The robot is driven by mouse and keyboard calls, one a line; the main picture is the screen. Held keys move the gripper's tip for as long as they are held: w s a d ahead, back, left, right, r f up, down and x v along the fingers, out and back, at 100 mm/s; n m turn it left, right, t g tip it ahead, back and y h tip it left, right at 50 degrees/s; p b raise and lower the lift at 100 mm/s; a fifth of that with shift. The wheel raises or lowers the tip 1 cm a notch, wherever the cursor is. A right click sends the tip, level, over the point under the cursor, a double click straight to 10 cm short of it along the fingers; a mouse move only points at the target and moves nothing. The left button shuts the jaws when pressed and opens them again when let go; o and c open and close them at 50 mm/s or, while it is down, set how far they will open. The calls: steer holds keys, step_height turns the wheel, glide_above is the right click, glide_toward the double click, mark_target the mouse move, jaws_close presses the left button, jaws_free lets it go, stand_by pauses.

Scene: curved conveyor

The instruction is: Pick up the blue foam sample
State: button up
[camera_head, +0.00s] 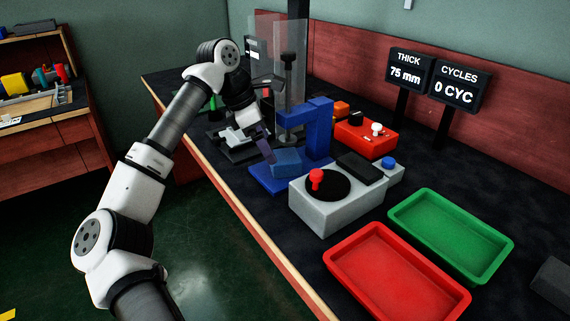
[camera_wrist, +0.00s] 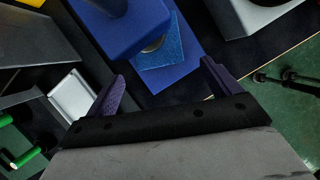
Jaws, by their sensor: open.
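The blue foam sample (camera_head: 287,162) is a small block on the flat base of a blue C-shaped stand (camera_head: 320,128). In the wrist view the textured foam (camera_wrist: 178,48) lies on the stand's base (camera_wrist: 184,77), partly hidden under the stand's overhanging blue arm (camera_wrist: 120,32). My gripper (camera_head: 266,152) is near the foam's left side in the head view. In the wrist view my gripper (camera_wrist: 161,78) is open and empty, its two purple fingers spread apart. The foam lies ahead of the fingers, roughly in line with the gap and not between them.
A grey box with a red knob (camera_head: 316,178) stands close in front of the stand. A red tray (camera_head: 350,285) and a green tray (camera_head: 398,215) lie toward the right. A clear-shielded press (camera_head: 290,75) stands behind. Displays read THICK 75 mm and CYCLES 0 CYC.

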mark_target(285, 162)
steer(key=shift+x, duration=2.8)
steer(key=shift+r, duration=0.1)
steer(key=shift+c, duration=0.4)
steer(key=c, duration=1)
steer(key=shift+c, duration=0.2)
steer(key=shift+r, duration=0.1)
